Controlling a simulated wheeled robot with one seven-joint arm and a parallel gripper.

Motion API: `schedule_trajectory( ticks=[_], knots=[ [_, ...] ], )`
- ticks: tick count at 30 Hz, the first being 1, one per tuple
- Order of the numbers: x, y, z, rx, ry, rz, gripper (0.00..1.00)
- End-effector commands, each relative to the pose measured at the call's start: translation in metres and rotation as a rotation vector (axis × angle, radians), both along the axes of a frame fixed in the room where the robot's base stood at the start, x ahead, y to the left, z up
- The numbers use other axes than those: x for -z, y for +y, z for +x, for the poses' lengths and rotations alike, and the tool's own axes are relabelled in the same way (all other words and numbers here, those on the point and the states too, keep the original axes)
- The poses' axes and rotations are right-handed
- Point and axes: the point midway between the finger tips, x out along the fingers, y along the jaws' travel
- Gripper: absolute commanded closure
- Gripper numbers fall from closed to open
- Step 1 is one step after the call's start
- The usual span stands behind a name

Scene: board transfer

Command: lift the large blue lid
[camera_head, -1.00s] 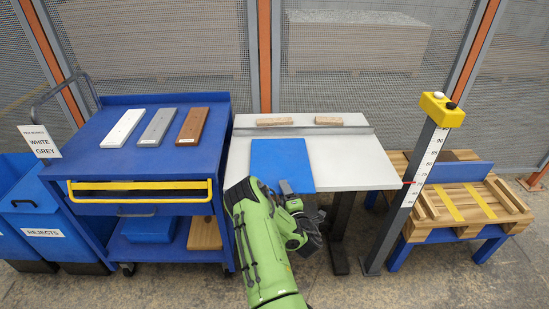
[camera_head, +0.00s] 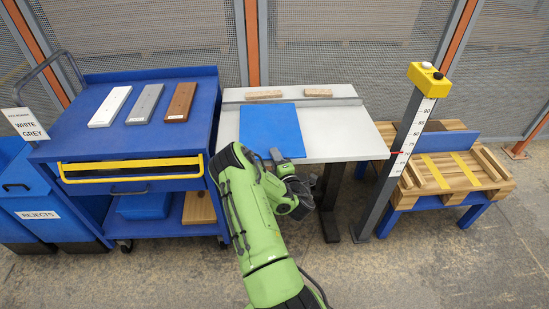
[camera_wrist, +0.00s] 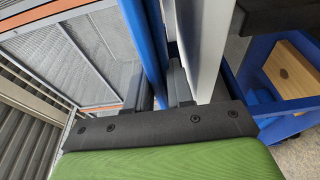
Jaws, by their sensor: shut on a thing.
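The large blue lid (camera_head: 270,124) is a flat blue panel over the front left part of the pale table (camera_head: 345,140). My gripper (camera_head: 276,156) is at the lid's front edge. In the wrist view the lid (camera_wrist: 143,40) shows edge-on as a blue strip running between my two dark fingers (camera_wrist: 157,90), which are shut on it. The pale tabletop edge lies beside the strip. I cannot tell clearly how high the lid is above the tabletop.
Two wooden blocks (camera_head: 264,95) lie behind a grey rail on the table. A blue cart (camera_head: 90,90) with white, grey and brown boards stands left. A yellow-topped measuring post (camera_head: 402,150) and a wooden pallet (camera_head: 455,168) stand right. Reject bins (camera_head: 35,215) are far left.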

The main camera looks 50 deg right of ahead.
Motion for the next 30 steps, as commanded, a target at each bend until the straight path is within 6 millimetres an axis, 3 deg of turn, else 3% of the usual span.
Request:
schedule_trajectory(
  ticks=[1,6,24,30],
  knots=[
    [-0.021,0.001,0.001,-0.002,-0.001,-0.004,1.00],
    [-0.055,0.000,0.000,-0.001,0.001,-0.003,1.00],
    [-0.124,0.000,0.000,-0.001,0.000,-0.001,1.00],
    [-0.122,0.000,0.000,-0.001,0.000,-0.001,1.00]
  ],
)
